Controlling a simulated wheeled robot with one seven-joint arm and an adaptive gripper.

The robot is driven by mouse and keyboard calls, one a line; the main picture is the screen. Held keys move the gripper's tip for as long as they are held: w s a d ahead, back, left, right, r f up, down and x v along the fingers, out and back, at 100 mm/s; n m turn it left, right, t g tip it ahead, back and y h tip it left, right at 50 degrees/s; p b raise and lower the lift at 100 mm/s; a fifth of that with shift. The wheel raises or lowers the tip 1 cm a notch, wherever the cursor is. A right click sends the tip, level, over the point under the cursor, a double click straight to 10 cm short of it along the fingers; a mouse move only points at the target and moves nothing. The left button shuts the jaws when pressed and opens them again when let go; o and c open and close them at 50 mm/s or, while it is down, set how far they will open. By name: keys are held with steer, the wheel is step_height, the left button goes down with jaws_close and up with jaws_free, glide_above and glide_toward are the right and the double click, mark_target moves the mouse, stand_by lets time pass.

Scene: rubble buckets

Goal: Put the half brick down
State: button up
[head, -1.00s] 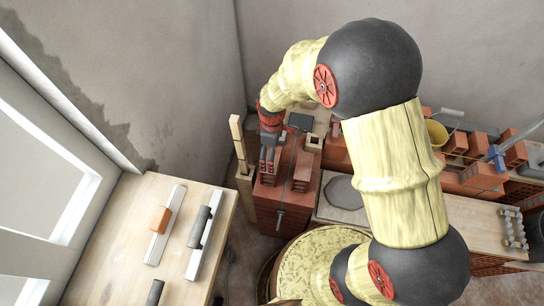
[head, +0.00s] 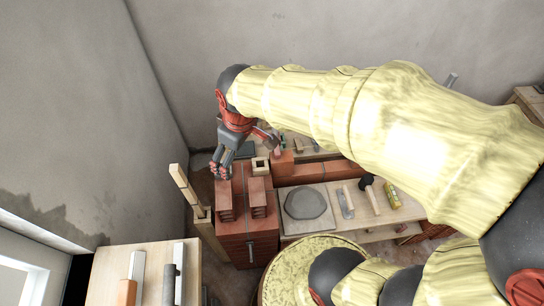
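Two small stacks of red brick pieces, a left one (head: 225,205) and a right one (head: 259,198), stand on top of a red brick-coloured block (head: 248,243). I cannot tell which piece is the half brick. My gripper (head: 219,173) points down at the back end of the left stack, its dark fingers with red parts close above or behind it. The fingers are small in the head view. I cannot tell whether they touch the stack, how far apart they are, or whether anything is between them.
A wooden post (head: 187,190) stands close left of the bricks. A grey round slab (head: 305,203), a trowel (head: 347,205) and a yellow can (head: 391,195) lie to the right. A wooden table (head: 105,270) with long tools is at lower left. My arm covers the right side.

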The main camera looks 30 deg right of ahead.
steer(key=s+d+r+m+t, duration=0.2)
steer(key=s+d+r+m, duration=0.2)
steer(key=s, duration=0.7)
step_height(320, 180, up, 5)
steer(key=m, duration=0.2)
steer(key=shift+s+f+m+t, duration=0.15)
steer(key=shift+s+m+t, duration=0.15)
steer(key=shift+s, duration=0.1)
steer(key=shift+d+f, duration=0.1)
step_height(320, 180, down, 4)
steer(key=b, duration=0.4)
steer(key=shift+f, duration=0.1)
